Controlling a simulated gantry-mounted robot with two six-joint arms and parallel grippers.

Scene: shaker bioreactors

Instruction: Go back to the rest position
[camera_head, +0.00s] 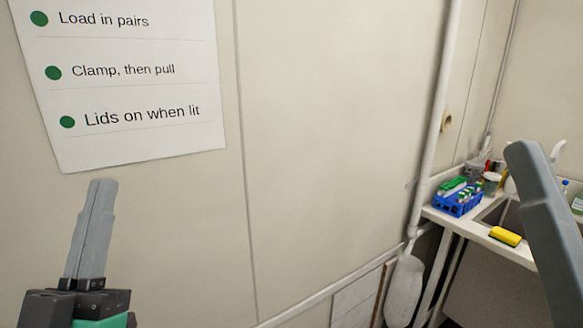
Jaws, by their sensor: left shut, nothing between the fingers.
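My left gripper (102,190) is at the lower left of the head view, pointing up. Its grey fingers are shut together with nothing between them. The wall is behind it, and the gripper is just below the printed sign. A grey finger of my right gripper (530,155) comes in from the lower right edge, in front of the sink counter. The rest of that gripper is out of the picture, so its opening does not show.
A white sign (130,140) hangs on the pale wall (330,130). At the right, a counter (470,229) with a sink carries a blue basket (458,205) and a yellow sponge (505,236). A white pipe (434,120) runs down the wall.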

